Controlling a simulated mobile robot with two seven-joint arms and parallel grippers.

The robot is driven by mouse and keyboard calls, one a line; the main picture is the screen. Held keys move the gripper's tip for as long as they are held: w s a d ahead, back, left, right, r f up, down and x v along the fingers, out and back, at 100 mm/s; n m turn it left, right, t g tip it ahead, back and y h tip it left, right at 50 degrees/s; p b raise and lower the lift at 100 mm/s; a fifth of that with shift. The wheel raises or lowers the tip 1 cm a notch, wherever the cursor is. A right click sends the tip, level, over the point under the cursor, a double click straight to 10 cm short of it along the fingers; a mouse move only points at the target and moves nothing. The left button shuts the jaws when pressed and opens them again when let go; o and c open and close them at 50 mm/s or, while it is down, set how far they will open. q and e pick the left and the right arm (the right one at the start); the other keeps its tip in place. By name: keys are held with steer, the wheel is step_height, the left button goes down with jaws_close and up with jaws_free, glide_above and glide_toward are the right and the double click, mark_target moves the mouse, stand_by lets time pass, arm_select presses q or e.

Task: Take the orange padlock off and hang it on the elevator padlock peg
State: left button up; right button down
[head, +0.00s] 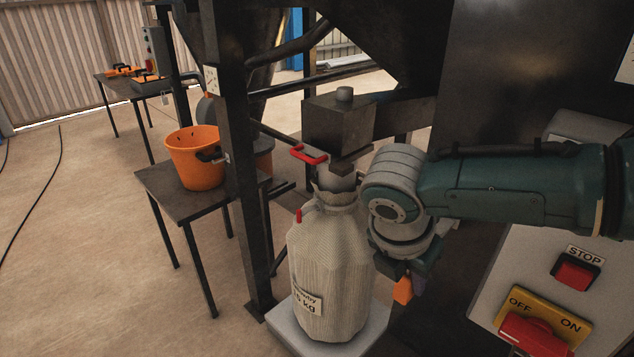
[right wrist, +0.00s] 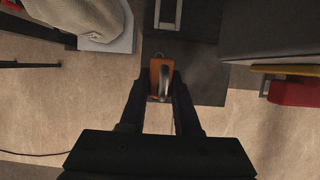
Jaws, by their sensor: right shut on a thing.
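The orange padlock (head: 403,290) shows below my right gripper (head: 405,274) in the head view. In the right wrist view the padlock (right wrist: 155,77) sits between the two dark fingers of the right gripper (right wrist: 161,88), which is shut on it. A grey curved shackle shows on the padlock. It hangs to the right of the white sack and left of the control panel, over a dark area. I cannot tell whether it touches anything besides the fingers. I cannot make out the elevator padlock peg for certain. My left gripper is not in view.
A tied sack (head: 328,270) stands on a pale platform (head: 372,338). The control panel has a red STOP button (head: 576,271) and a red OFF/ON switch (head: 538,335). An orange bucket (head: 195,158) stands on a small table. A dark post (head: 235,190) rises between table and sack.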

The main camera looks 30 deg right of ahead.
stand_by(0.7)
steer(key=shift+d, duration=0.15)
steer(key=d, duration=0.1)
steer(key=w+d, duration=0.1)
steer(key=shift+d, duration=0.3)
stand_by(0.4)
stand_by(0.9)
steer(key=shift+d, duration=0.1)
steer(key=shift+w+d+b, duration=0.3)
steer(key=shift+d, duration=0.3)
steer(key=shift+f, duration=0.1)
steer(key=shift+f+b, duration=0.6)
